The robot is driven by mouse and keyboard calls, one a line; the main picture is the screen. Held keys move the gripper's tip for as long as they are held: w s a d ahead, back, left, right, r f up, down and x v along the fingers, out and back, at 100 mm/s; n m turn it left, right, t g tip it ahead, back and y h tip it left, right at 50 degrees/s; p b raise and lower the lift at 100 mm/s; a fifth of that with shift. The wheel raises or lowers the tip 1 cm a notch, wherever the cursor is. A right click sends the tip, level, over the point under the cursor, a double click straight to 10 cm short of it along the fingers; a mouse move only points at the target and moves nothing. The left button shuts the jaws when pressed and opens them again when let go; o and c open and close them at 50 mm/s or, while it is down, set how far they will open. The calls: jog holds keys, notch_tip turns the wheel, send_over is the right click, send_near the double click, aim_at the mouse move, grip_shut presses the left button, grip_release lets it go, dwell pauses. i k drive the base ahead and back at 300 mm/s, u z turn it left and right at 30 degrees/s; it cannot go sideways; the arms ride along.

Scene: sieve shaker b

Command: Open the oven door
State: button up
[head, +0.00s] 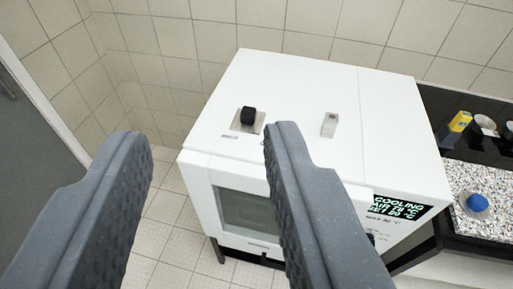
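The white oven (300,105) stands in the middle of the head view, seen from above and in front. Its door (216,205), with a dark window (246,212), faces me and looks shut. A display panel (400,207) with green text is at the front right. My gripper (209,140) is open and empty. Its two grey fingers are wide apart, and the right finger covers part of the oven's front. Much of the door's right side is hidden behind that finger. I cannot make out a door handle.
A black knob on a small plate (248,118) and a small metallic block (329,125) are on the oven top. A bench (461,237) at the right holds a blue-topped item (477,203), a yellow box (459,122) and cups. Tiled floor (167,240) is clear at the left.

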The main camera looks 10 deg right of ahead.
aim_at(202, 174)
jog(key=u, duration=0.8)
jog(key=k, duration=1.05)
jog(key=z, duration=1.3)
